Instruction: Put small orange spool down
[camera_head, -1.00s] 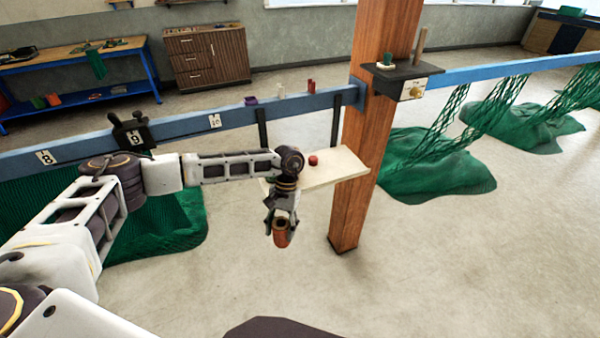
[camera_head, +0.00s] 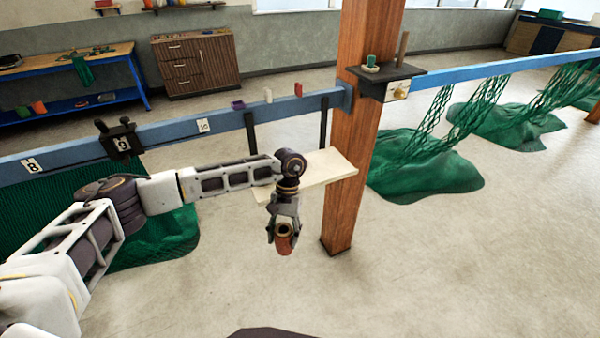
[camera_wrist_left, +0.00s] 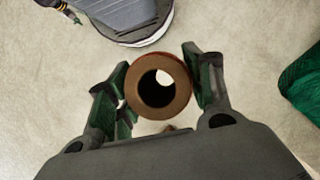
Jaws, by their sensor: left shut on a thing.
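The small orange spool (camera_head: 285,245) is held in the air by my left gripper (camera_head: 284,232), in front of and below a pale shelf board. In the left wrist view the spool (camera_wrist_left: 157,113) appears end-on as a brown-orange ring with a hollow middle. The fingers of my left gripper (camera_wrist_left: 157,90) are on either side of it, shut on it. Bare floor shows behind the spool in the head view. My right gripper is out of view.
The pale shelf board (camera_head: 332,174) hangs below the blue rail (camera_head: 180,130), beside a wooden post (camera_head: 352,150). A dark ledge (camera_head: 385,82) with a green spool (camera_head: 372,62) is on the post. Green nets (camera_head: 425,170) lie right. The front floor is clear.

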